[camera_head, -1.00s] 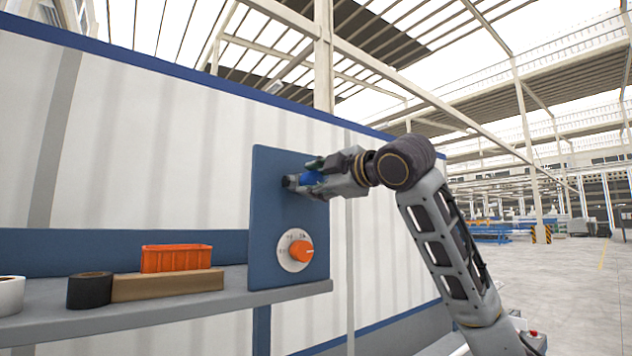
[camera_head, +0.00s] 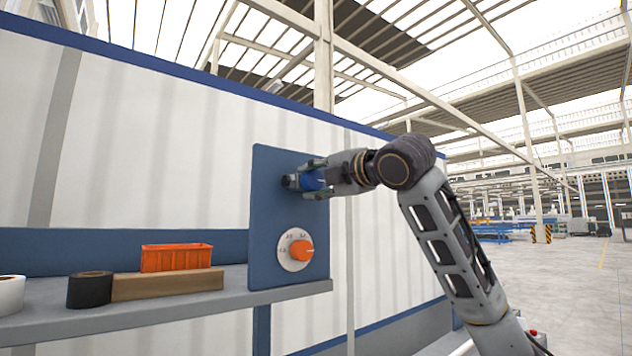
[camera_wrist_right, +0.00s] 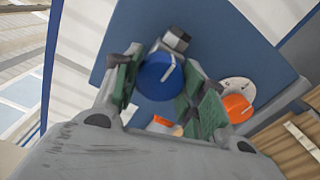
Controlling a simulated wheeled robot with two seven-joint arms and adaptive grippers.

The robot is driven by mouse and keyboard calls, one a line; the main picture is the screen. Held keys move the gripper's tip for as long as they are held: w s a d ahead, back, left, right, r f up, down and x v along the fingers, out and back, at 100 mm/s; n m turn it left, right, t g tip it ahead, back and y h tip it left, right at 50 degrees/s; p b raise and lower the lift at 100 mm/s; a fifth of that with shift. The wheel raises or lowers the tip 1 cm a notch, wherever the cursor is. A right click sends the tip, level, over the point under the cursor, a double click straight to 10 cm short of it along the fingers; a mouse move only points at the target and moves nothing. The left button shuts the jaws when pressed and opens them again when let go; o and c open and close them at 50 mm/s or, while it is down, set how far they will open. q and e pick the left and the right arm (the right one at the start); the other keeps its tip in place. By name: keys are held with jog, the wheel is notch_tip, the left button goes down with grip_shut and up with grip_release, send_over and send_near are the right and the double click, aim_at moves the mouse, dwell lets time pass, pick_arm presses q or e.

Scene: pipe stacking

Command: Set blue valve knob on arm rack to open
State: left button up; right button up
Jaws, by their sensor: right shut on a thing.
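The blue valve knob (camera_head: 314,180) sits on the upper part of the upright blue panel (camera_head: 266,215). My right gripper (camera_head: 308,180) is at this knob, with one finger on each side of it, and is shut on it. In the right wrist view the round blue knob (camera_wrist_right: 160,77) with a white line across its face lies between the green-padded fingers of the gripper (camera_wrist_right: 158,85). Part of the knob's base is hidden by the fingers. My left gripper does not show.
An orange dial (camera_head: 301,250) on a pale round plate is below the blue knob. On the grey shelf (camera_head: 150,312) stand an orange bin (camera_head: 176,258), a brown block (camera_head: 168,284), a black roll (camera_head: 90,290) and a white roll (camera_head: 11,294). The floor at right is clear.

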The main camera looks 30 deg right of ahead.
jog(key=shift+a+f, duration=0.1)
jog(key=shift+f, duration=0.05)
jog(key=o, duration=1)
jog(key=s, duration=0.8)
jog(key=s+d, duration=0.1)
jog(key=s, duration=0.3)
dwell(0.6)
